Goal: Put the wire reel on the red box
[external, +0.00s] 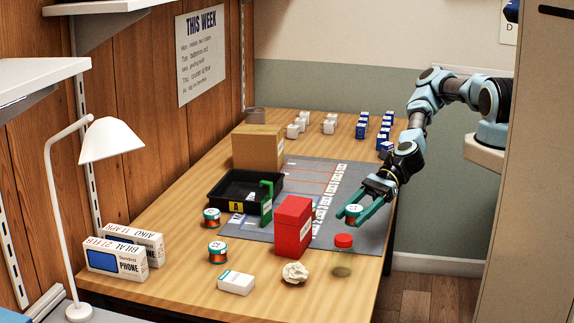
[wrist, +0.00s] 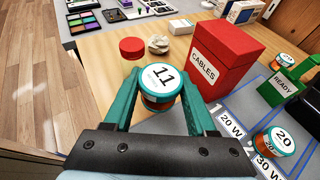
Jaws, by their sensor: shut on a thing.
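In the external view my gripper (external: 365,205) holds this reel (external: 353,212) above the right side of the grey mat, to the right of the red box. The red box (external: 293,228) stands upright at the mat's front edge. In the wrist view the red box (wrist: 222,58) is labelled CABLES, and its flat top is bare. It lies ahead and right of the held reel, apart from it.
A red-lidded jar (external: 342,258) and a crumpled ball (external: 295,272) stand near the red box. A green READY stand (external: 266,202) is beside the black tray (external: 222,197). Two reels (external: 212,217) (external: 217,252) stand left.

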